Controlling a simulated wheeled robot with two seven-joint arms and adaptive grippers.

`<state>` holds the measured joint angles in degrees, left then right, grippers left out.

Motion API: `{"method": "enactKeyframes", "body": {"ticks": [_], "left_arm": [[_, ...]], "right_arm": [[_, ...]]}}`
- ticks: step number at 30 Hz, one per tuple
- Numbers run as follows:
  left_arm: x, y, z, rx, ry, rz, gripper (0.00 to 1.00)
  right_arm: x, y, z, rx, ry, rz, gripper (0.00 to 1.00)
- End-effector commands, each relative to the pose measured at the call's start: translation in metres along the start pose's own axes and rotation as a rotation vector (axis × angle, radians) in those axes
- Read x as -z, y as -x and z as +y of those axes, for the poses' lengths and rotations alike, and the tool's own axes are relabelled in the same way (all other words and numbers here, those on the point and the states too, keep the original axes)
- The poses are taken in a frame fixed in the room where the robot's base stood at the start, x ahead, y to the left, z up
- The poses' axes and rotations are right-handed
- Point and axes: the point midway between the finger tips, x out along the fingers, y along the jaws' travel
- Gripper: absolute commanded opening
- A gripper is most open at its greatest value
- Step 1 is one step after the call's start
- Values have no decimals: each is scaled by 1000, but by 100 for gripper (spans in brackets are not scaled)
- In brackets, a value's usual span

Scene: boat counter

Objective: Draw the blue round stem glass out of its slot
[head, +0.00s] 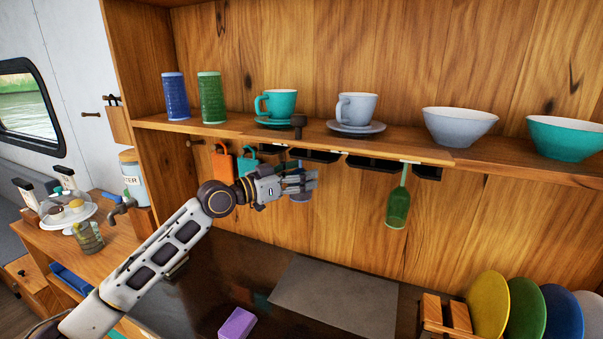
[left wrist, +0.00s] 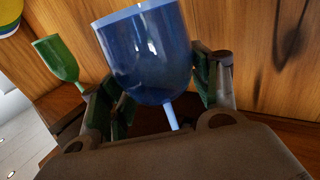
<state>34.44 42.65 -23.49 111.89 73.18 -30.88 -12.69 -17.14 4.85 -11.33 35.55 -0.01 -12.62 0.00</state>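The blue round stem glass (left wrist: 148,55) hangs bowl-down under the shelf, its pale blue stem (left wrist: 171,117) showing in the left wrist view. In the head view its bowl (head: 300,195) is mostly hidden behind my left gripper (head: 306,182). In the left wrist view the two fingers of my left gripper (left wrist: 165,100) stand apart, one on each side of the stem, with visible room around it. The bowl covers part of one finger. The slot (head: 315,155) is one of the dark rails under the shelf. My right gripper is not in view.
A green stem glass (head: 398,207) hangs further right. Orange (head: 223,165) and teal mugs (head: 247,160) hang to the left. Cups, tumblers and bowls stand on the shelf (head: 420,150) above. Plates stand in a wooden rack (head: 447,318) at lower right. Open space lies below the glasses.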

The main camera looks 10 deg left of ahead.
Motion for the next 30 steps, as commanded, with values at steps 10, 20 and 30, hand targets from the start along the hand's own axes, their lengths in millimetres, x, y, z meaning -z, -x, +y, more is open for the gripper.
{"method": "enactKeyframes", "body": {"ticks": [10, 20, 30], "left_arm": [[1, 0, 0, 0, -1, 1, 43], [5, 0, 0, 0, -1, 1, 43], [5, 0, 0, 0, -1, 1, 43]], "right_arm": [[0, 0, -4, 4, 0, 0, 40], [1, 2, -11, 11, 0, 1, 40], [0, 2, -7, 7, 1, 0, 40]]}}
